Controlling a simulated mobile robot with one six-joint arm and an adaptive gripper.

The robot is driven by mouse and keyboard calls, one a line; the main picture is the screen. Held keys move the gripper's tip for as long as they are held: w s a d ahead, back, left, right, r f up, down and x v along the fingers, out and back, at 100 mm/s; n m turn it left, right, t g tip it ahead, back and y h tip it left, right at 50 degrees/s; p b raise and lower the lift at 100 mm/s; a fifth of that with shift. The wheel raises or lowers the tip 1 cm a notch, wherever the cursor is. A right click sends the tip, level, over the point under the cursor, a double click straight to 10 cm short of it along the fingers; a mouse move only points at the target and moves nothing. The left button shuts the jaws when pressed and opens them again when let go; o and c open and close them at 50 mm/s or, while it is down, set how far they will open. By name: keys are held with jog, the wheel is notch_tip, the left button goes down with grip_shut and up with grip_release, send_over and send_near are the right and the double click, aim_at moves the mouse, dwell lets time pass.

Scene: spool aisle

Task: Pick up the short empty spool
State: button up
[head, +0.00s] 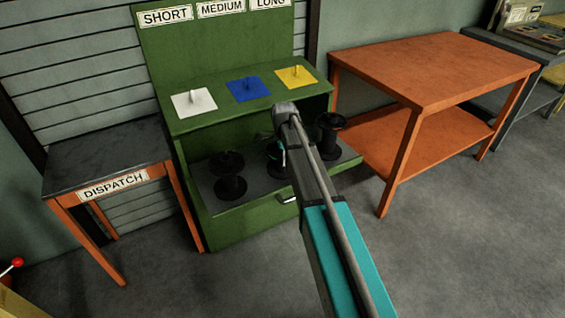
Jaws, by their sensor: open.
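Three dark spools stand upright on the lower shelf of a green rack (216,119). The left spool (230,186) shows in full. The middle spool (273,161) is partly covered by my arm. The right spool (329,136) stands just right of my arm. I cannot tell which spool is the short one or which are empty. My arm reaches up from the bottom of the head view, and its bend is in front of the rack's upper shelf. My gripper cannot be made out; the arm appears to hide it.
The upper shelf holds white (194,103), blue (248,90) and yellow (296,77) pads with pegs, below SHORT, MEDIUM and LONG signs. A DISPATCH table (105,156) stands left with a bare top. An orange table (435,70) stands right, also bare. Grey floor in front is clear.

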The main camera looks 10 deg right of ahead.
dwell(0.5)
jog(key=c, duration=1.1)
jog(key=shift+r, duration=0.25)
jog(key=shift+r+p, duration=0.75)
jog(key=shift+p, duration=0.25)
jog(key=s+r+p, duration=1.1)
jog(key=s, duration=0.3)
jog(key=shift+d, duration=0.45)
